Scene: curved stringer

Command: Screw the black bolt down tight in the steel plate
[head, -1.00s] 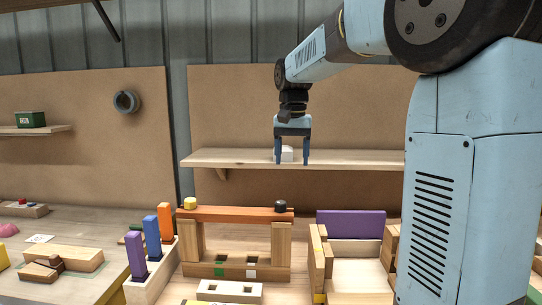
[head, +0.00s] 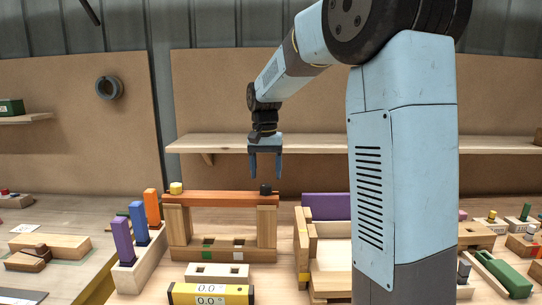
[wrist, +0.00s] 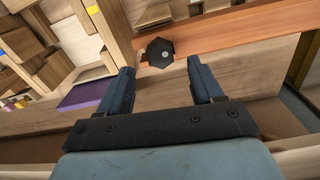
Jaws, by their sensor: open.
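The black bolt (head: 266,190) stands on the right end of an orange beam (head: 220,198) laid across wooden posts. In the wrist view its dark six-sided head (wrist: 160,53) shows beyond the fingertips, roughly between their lines, over the orange beam (wrist: 225,43). My gripper (head: 265,176) is open and empty, pointing down just above the bolt in the head view. Its fingers (wrist: 163,78) do not close around the bolt head. I see no clear steel plate; the bolt's shank and what it enters are hidden.
A yellow bolt (head: 176,188) stands on the beam's left end. Purple, blue and orange uprights (head: 138,222) stand left of the frame, and a wooden box with a purple panel (head: 326,206) stands right. A shelf (head: 215,143) runs behind my gripper. A yellow device with readouts (head: 210,294) lies in front.

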